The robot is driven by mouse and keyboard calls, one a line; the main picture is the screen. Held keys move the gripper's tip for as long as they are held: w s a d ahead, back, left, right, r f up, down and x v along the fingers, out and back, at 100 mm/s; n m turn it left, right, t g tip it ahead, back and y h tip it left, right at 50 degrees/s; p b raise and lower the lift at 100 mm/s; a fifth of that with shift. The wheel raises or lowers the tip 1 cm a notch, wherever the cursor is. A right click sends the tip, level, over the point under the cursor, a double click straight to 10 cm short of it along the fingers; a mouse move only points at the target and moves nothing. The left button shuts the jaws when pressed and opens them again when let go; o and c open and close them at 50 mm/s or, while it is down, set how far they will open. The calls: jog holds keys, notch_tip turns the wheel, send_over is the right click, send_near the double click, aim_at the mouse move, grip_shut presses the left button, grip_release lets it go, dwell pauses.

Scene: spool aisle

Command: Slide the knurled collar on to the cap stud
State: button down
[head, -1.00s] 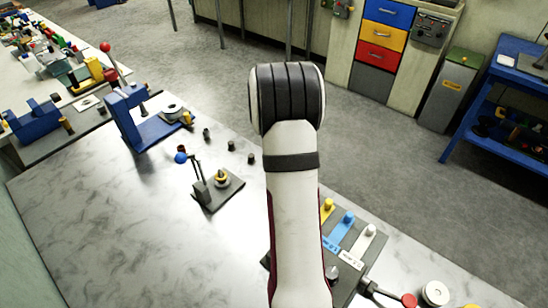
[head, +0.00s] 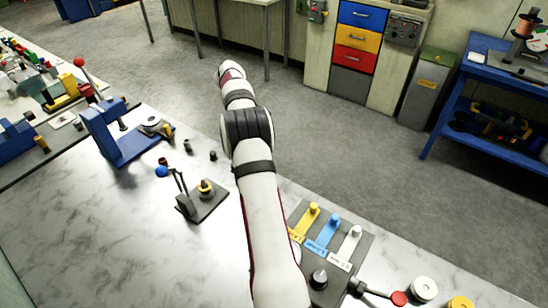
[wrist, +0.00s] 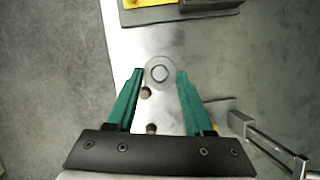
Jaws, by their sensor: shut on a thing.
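In the wrist view the knurled collar (wrist: 159,72), a pale grey ring with a bright centre, sits between the green fingertips of my gripper (wrist: 160,74). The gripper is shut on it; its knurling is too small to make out. In the head view my arm reaches away over the bench's far edge, and the gripper and collar are hidden. I cannot surely tell which part is the cap stud. A short dark-topped post with a yellow ring (head: 206,187) stands on a dark plate beside a blue-balled lever.
Small dark cylinders (head: 187,146) stand on the bench near a blue fixture (head: 110,132). Yellow, blue and white pegs (head: 333,225) stand on a grey plate. A lever rod (wrist: 268,147) lies to the right of the fingers. Open marble bench (head: 110,220) is at left.

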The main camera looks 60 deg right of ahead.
jog(key=w+a+m+t+y, duration=0.4)
jog(key=w+m, duration=0.1)
jog(key=m, duration=0.9)
jog(key=m+t+h, duration=0.5)
jog(key=m, duration=1.4)
send_over(204, 182)
jog(key=shift+s+f, duration=0.1)
jog(key=shift+s, duration=0.15)
jog(key=shift+f, duration=0.1)
jog(key=shift+f, duration=3.1)
jog(key=shift+c, duration=1)
grip_release()
